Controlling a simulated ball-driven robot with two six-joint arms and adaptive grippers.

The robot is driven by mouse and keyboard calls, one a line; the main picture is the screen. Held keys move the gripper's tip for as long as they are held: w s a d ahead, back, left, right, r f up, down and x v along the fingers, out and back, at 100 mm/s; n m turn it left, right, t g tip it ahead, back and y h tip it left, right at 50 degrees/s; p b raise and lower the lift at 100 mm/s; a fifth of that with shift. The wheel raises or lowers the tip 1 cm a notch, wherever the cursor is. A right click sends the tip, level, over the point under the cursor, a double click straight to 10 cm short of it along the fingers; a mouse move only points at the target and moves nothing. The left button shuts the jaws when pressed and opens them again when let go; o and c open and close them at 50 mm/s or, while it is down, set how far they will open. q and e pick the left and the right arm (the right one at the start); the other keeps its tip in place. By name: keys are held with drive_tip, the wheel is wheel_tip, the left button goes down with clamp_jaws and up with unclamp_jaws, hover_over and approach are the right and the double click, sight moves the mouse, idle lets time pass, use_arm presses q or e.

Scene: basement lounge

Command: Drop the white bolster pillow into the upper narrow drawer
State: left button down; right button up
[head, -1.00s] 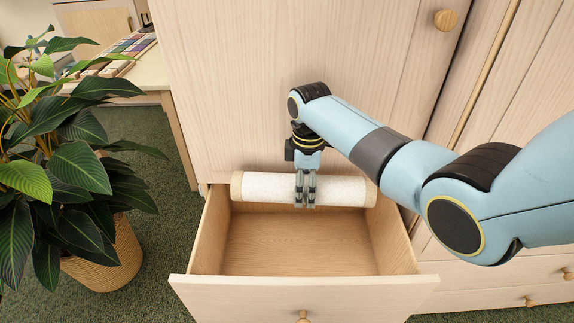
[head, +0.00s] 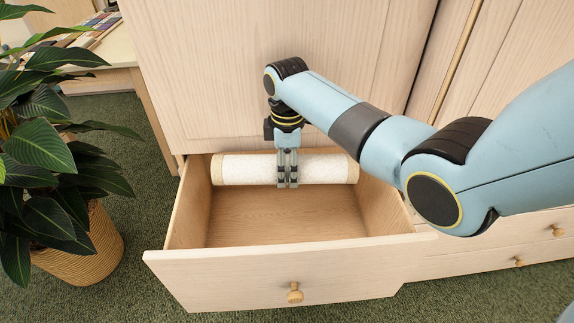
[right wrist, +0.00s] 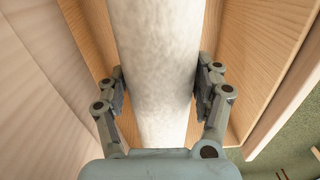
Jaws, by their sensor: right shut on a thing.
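The white bolster pillow (head: 246,170) has tan ends and lies crosswise over the back part of the open upper narrow drawer (head: 290,255). My right gripper (head: 288,183) comes from above and is shut on the middle of the pillow. In the right wrist view the pillow (right wrist: 155,70) runs between the two fingers (right wrist: 160,85), with the drawer's wooden walls below and beside it. The pillow appears level, within the drawer's width at its back; whether it touches the drawer bottom I cannot tell. The drawer floor in front of it is bare. My left gripper is not in view.
The wardrobe front (head: 220,70) rises right behind the drawer. A leafy plant in a woven basket (head: 85,250) stands on the green carpet at the left. A desk (head: 100,75) is at the upper left. Lower drawers with knobs (head: 519,262) are at the right.

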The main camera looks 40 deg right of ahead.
sight(287, 158)
drive_tip(key=shift+r, duration=0.1)
drive_tip(key=o, duration=1.1)
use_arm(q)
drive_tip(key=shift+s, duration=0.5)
use_arm(e)
drive_tip(key=o, duration=0.4)
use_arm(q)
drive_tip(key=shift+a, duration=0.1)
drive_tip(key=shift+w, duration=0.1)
use_arm(e)
wheel_tip(287, 158, up, 12)
